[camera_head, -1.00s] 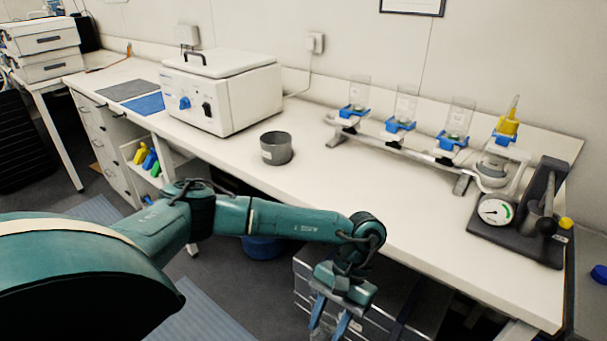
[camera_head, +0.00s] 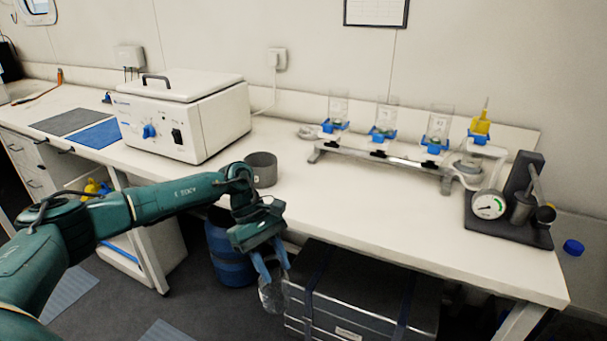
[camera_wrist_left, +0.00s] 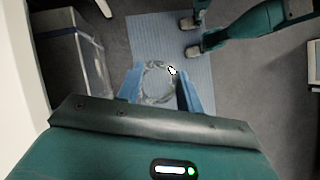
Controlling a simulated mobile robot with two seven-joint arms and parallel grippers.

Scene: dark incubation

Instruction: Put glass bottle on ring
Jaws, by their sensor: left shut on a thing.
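My left gripper (camera_head: 270,262) is shut on the clear glass bottle (camera_head: 270,296), which hangs from its blue fingers. It is in front of the bench's front edge, below the worktop level. The left wrist view shows the bottle (camera_wrist_left: 158,82) between the two fingers (camera_wrist_left: 160,88), above the floor. A short dark grey open cylinder (camera_head: 263,170) stands on the bench behind the left wrist, partly hidden by it; I cannot tell whether it is the ring. My right gripper is not in view.
A white box-shaped device (camera_head: 185,115) stands left of the grey cylinder. A filter rack (camera_head: 380,155) and a gauge stand (camera_head: 510,205) are at the right. A metal case (camera_head: 355,300) and a blue drum (camera_head: 228,250) are below. The bench (camera_head: 340,205) is clear in the middle.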

